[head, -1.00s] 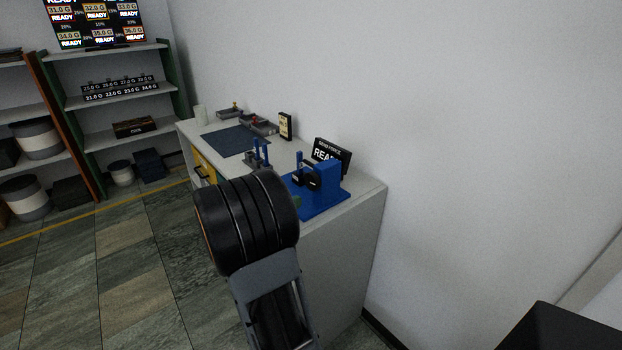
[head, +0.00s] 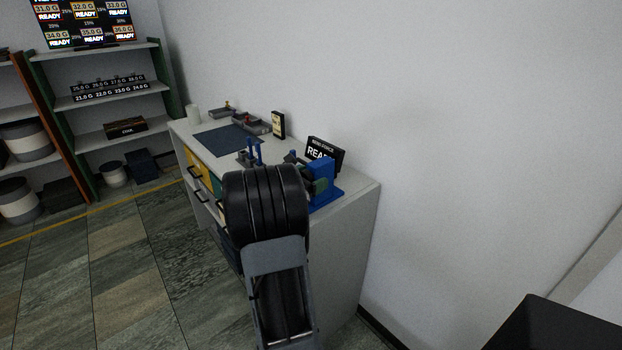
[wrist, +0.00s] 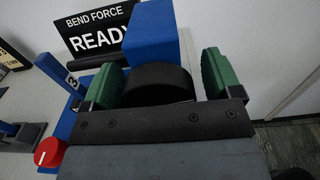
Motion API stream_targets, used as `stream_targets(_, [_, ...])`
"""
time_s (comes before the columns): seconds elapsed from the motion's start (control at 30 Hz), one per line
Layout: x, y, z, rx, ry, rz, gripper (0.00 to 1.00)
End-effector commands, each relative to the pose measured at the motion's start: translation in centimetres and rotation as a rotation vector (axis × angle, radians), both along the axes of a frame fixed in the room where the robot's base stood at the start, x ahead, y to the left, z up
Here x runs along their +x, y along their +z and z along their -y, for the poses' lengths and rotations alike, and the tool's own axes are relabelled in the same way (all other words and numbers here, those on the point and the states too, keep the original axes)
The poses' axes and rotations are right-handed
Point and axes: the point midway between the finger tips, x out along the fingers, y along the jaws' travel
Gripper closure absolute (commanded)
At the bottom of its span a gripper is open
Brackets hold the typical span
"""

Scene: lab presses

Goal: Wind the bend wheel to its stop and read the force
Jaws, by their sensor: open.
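The blue bend press (head: 327,190) stands at the near right end of the bench, partly hidden by my arm in the head view. In the wrist view its blue block (wrist: 152,35) is at the top centre. The black bend wheel (wrist: 157,82) is in front of that block, between the green pads of my open gripper (wrist: 160,80). I see gaps beside the wheel, wider on the right. The force display (head: 323,153) behind the press reads "BEND FORCE" and "READY"; it also shows in the wrist view (wrist: 95,30).
A red knob (wrist: 47,152) and blue uprights (head: 256,152) are left of the press. A dark mat (head: 222,139), trays (head: 250,122) and a small sign (head: 278,124) are farther along the bench (head: 185,127). The wall is close behind.

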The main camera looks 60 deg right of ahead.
Motion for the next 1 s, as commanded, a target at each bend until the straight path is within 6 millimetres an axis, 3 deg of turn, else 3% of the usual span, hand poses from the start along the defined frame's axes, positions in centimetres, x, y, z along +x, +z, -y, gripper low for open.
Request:
stream_targets(0.17, [0.0, 0.0, 0.0, 0.0, 0.0, 0.0, 0.17])
stream_targets(0.67, [0.0, 0.01, -0.02, 0.0, 0.0, 0.0, 0.65])
stream_targets(1.0, [0.03, -0.32, -0.01, -0.043, 0.0, 0.126, 0.65])
